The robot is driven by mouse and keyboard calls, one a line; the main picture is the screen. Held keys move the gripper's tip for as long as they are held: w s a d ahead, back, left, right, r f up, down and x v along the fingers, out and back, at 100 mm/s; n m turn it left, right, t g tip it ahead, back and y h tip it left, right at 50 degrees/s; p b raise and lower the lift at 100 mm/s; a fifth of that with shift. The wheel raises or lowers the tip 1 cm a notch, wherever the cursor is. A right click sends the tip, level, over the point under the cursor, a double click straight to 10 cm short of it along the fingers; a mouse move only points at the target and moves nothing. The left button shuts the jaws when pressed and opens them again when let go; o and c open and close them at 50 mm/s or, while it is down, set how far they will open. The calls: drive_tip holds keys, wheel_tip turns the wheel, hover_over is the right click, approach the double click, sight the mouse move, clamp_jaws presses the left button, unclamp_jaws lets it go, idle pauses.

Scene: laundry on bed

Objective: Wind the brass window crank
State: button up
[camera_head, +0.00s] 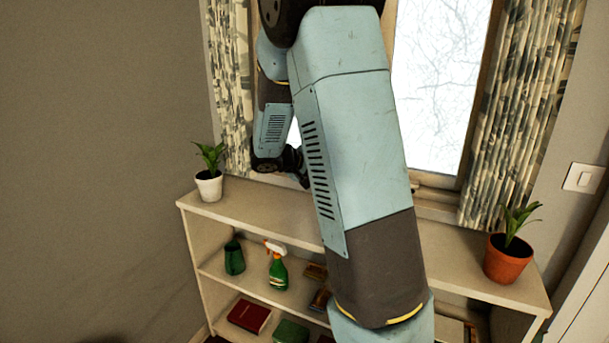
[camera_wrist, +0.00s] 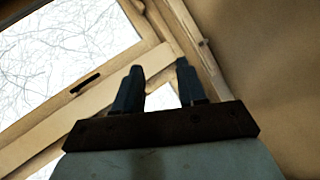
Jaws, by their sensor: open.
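My gripper (camera_wrist: 160,68) is open in the wrist view, with its two dark fingers apart and nothing seen between them. Beyond the fingers is the pale wooden window frame (camera_wrist: 110,92), tilted in this view. A short dark handle (camera_wrist: 85,83) lies along the frame, left of the fingers and apart from them. I cannot make out a brass crank for certain in either view. In the head view the window (camera_head: 437,80) stands behind my arm, which covers its left part. My gripper is mostly hidden behind the arm there.
A shelf unit (camera_head: 455,250) stands below the window. On its top are a white-potted plant (camera_head: 209,187) at left and a terracotta-potted plant (camera_head: 508,258) at right. A green spray bottle (camera_head: 278,270) stands on a lower shelf. Patterned curtains (camera_head: 520,110) flank the window.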

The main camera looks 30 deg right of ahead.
drive_tip(key=w+a+f+n+t, duration=0.1)
drive_tip(key=w+f+n+t, duration=0.1)
drive_tip(key=w, duration=0.4)
drive_tip(key=w+a+f+n+t+h, duration=0.1)
drive_tip(key=w+f+n+t, duration=0.2)
drive_tip(key=w+f, duration=0.3)
drive_tip(key=w+a+f+n+t+h, duration=0.1)
drive_tip(key=w+f+n+t, duration=0.1)
drive_tip(key=w+f, duration=0.3)
drive_tip(key=shift+w+f+n+t, duration=0.1)
drive_tip(key=shift+w+n+t, duration=0.3)
drive_tip(key=shift+w+t, duration=0.55)
drive_tip(key=x, duration=1.4)
drive_tip(key=shift+a+f, duration=0.15)
drive_tip(key=shift+c, duration=0.3)
clamp_jaws()
drive_tip(key=shift+d, duration=0.2)
drive_tip(key=shift+a, duration=0.15)
